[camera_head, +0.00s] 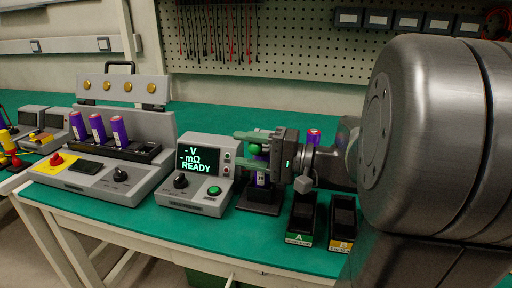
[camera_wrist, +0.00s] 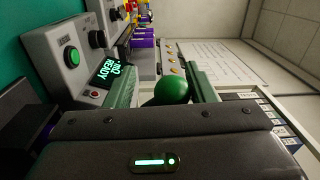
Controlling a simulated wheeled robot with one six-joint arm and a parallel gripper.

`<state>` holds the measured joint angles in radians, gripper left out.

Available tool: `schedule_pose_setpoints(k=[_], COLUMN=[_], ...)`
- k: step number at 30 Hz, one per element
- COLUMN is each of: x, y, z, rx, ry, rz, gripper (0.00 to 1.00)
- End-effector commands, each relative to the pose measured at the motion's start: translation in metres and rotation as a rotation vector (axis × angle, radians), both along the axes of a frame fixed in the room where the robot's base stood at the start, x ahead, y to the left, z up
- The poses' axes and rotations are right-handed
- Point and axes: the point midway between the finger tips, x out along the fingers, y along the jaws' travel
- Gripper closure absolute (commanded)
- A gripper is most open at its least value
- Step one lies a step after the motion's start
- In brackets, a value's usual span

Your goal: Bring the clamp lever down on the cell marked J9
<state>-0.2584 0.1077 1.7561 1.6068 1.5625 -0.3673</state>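My gripper (camera_head: 240,150) reaches in from the right in the head view, with its green fingers apart. A green ball knob (camera_head: 255,149) of the clamp lever sits between them; it also shows in the wrist view (camera_wrist: 173,89), between the two fingers, with a gap to the left finger. The gripper looks open around the knob. Below it, a purple cell (camera_head: 262,177) stands in a black holder (camera_head: 259,201), mostly hidden by the fingers and gripper body. I cannot read a J9 mark on it. The lever's arm is hidden.
A meter reading READY (camera_head: 201,160) stands just left of the holder. Farther left, a tester (camera_head: 100,180) holds several purple cells. To the right are black bins, labelled A (camera_head: 299,238) and B (camera_head: 341,244), and another purple cell (camera_head: 313,136) behind. Green mat lies bare in front of the pegboard.

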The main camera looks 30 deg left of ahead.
Motion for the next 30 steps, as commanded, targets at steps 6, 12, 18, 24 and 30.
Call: schedule_pose_setpoints(k=[6,12,18,24,30], x=[-0.001,0.0,0.006,0.014,0.023], y=[0.0,-0.003,-0.024,-0.057,-0.09], z=[0.002,0.003,0.003,0.002,0.0], rx=[0.004,0.006,0.006,0.005,0.005], ry=[-0.002,-0.003,-0.003,-0.001,-0.001], rz=[0.003,0.003,-0.001,-0.002,-0.003], gripper=[0.42,0.42,0.42,0.42,0.42])
